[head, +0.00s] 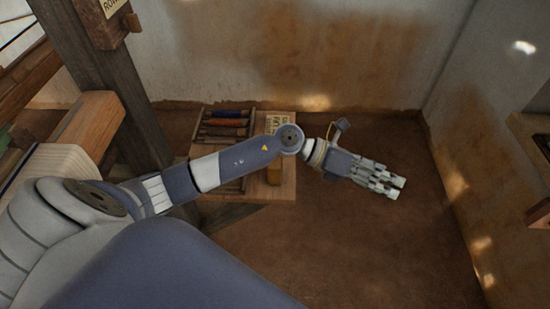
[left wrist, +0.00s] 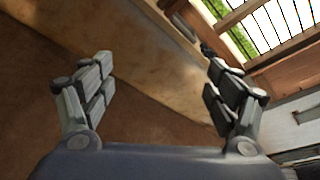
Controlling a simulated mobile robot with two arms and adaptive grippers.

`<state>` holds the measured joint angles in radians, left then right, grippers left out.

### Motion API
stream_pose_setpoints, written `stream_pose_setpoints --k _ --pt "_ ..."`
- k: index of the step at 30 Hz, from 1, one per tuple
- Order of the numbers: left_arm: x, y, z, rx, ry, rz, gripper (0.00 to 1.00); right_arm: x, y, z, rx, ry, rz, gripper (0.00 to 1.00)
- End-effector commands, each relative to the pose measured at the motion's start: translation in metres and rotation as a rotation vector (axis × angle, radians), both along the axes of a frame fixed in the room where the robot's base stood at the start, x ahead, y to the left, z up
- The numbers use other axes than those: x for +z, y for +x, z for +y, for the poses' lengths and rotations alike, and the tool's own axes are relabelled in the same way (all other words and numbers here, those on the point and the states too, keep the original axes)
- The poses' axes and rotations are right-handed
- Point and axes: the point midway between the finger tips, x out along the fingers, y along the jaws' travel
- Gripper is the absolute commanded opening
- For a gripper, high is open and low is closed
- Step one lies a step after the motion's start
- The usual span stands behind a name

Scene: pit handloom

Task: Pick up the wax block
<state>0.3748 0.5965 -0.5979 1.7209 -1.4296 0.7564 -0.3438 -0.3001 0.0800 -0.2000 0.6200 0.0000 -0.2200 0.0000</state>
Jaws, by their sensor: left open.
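A small amber-yellow block (head: 273,175), which looks like the wax block, is on the low wooden table, just below my left forearm in the head view. My arm crosses over the table and covers part of it. My left gripper (head: 395,187) is open and empty, out past the table's right edge above the bare floor. In the left wrist view its two fingers (left wrist: 160,75) are spread with nothing between them, and the wax block does not show there. My right gripper is not in view.
The low wooden table (head: 283,189) holds a rack of coloured bobbins (head: 226,122) and a patterned card (head: 278,121). Loom timbers (head: 110,75) stand at left. A plastered wall (head: 300,60) is behind. The floor (head: 340,250) right of the table is clear.

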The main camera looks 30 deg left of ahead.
Motion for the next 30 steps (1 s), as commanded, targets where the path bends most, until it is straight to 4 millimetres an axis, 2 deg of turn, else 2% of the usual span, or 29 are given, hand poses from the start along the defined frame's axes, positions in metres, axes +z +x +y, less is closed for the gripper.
stream_pose_setpoints --k 3,5,8,9,12,15,16,18,21,26,30 --pt "-0.039 -0.004 0.036 -0.151 0.31 -0.061 0.82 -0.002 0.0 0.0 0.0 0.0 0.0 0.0" --pt "-0.057 -0.004 0.064 -0.219 0.47 -0.073 0.82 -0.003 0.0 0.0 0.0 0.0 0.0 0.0" --pt "-0.08 -0.003 0.121 -0.311 0.733 -0.062 0.82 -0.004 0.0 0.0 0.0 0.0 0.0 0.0" --pt "-0.085 -0.002 0.146 -0.34 0.832 -0.048 0.82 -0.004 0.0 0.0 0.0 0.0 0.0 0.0" --pt "-0.089 -0.002 0.205 -0.391 1.041 0.002 0.82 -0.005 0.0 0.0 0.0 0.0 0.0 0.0" --pt "-0.085 -0.002 0.25 -0.419 1.19 0.054 0.82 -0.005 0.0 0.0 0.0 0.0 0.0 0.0" --pt "-0.083 -0.003 0.26 -0.424 1.22 0.068 0.82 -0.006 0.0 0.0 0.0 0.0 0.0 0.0" --pt "-0.08 -0.004 0.277 -0.431 1.274 0.094 0.82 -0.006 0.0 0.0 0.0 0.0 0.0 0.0" --pt "-0.081 -0.006 0.287 -0.438 1.306 0.112 0.82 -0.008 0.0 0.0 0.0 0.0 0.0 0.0" --pt "-0.097 -0.006 0.288 -0.439 1.308 0.114 0.82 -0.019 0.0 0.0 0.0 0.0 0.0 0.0" --pt "-0.119 -0.006 0.287 -0.438 1.306 0.113 0.82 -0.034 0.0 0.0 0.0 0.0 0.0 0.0"
